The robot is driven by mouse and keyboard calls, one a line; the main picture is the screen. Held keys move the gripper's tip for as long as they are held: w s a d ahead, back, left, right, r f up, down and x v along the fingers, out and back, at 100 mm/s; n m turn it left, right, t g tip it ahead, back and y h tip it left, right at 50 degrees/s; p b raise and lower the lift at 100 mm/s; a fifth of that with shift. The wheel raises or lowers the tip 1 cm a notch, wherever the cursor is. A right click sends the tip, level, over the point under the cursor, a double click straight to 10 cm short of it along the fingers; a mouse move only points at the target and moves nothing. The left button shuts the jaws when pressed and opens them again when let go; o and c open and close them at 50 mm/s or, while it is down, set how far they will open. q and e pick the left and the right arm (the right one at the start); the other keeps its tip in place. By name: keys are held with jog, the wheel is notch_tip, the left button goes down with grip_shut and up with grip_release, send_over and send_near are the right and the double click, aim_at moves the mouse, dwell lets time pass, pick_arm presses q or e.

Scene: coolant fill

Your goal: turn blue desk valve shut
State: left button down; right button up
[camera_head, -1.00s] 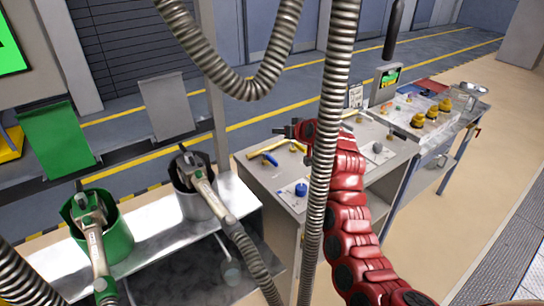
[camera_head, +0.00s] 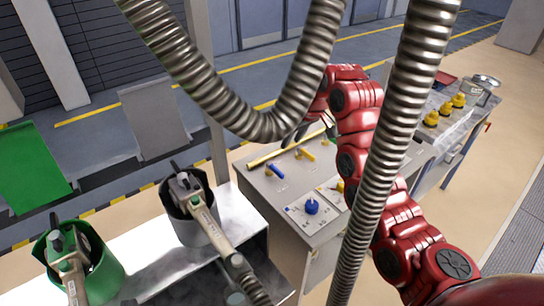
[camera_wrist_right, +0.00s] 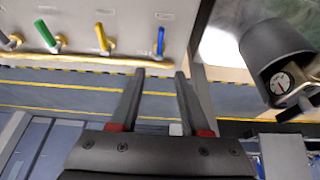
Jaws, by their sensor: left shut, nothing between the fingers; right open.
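The blue valve lever (camera_head: 275,170) is on the desk top in the head view, left of a yellow lever (camera_head: 305,153). In the right wrist view the blue lever (camera_wrist_right: 160,41) stands upright in the picture at the top, beyond the fingertips and roughly in line with the gap between them. My right gripper (camera_wrist_right: 160,73) is open, with nothing between its fingers. It appears apart from the lever. In the head view a hose and my arm largely hide this gripper. My left gripper is not in view.
Yellow (camera_wrist_right: 101,38) and green (camera_wrist_right: 47,34) levers stand beside the blue one. A yellow bar (camera_wrist_right: 85,60) runs along the desk edge. A round blue knob (camera_head: 312,206) sits nearer on the desk. Grey (camera_head: 197,219) and green (camera_head: 100,268) buckets hold nozzles. Ribbed hoses (camera_head: 262,125) hang in front.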

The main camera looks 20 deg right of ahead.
send_near(277, 169)
jog(key=p+x, duration=0.3)
jog(key=x, duration=0.3)
jog(key=shift+w+a+f, duration=0.15)
jog(key=shift+w+f, duration=0.05)
jog(key=shift+p+x, duration=0.4)
jog(key=shift+x, duration=0.65)
grip_shut()
dwell(0.6)
